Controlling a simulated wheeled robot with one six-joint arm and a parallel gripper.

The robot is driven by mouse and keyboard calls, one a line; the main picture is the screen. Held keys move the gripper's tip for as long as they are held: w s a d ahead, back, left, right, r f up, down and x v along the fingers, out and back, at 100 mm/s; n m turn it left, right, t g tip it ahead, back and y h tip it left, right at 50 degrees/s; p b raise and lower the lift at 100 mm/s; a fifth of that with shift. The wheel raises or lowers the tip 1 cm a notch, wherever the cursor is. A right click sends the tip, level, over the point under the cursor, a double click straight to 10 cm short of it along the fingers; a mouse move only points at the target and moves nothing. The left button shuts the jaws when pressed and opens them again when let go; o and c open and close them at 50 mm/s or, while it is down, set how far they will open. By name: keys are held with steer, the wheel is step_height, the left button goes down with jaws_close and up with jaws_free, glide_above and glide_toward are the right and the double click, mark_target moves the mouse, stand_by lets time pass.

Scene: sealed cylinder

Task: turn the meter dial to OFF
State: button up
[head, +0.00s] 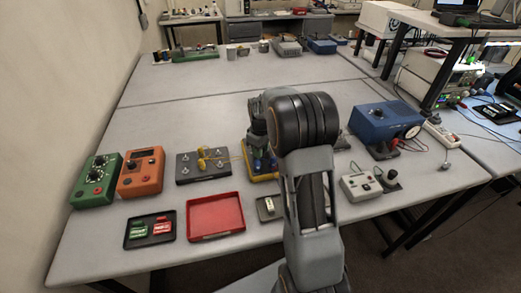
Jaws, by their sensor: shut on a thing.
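A yellow-edged device (264,175), which looks like the meter, lies on the table in the middle of the head view. It is mostly covered by my arm. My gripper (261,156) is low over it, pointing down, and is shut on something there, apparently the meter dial. The fingertips, the dial and its marking are hidden, so I cannot read the setting.
A green box (97,186) and an orange box (139,178), both with knobs, stand at left. A grey terminal board (202,169), red tray (216,228), black tray (135,243), blue box (385,120) and grey box (358,188) surround my arm. The table's far middle is clear.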

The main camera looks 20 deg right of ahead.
steer(key=n, duration=0.4)
steer(key=n+b, duration=0.1)
steer(key=n, duration=0.9)
steer(key=shift+n, duration=0.4)
stand_by(0.5)
steer(key=o, duration=0.9)
step_height(320, 180, up, 14)
steer(key=shift+f+b, duration=0.1)
steer(key=shift+b, duration=0.25)
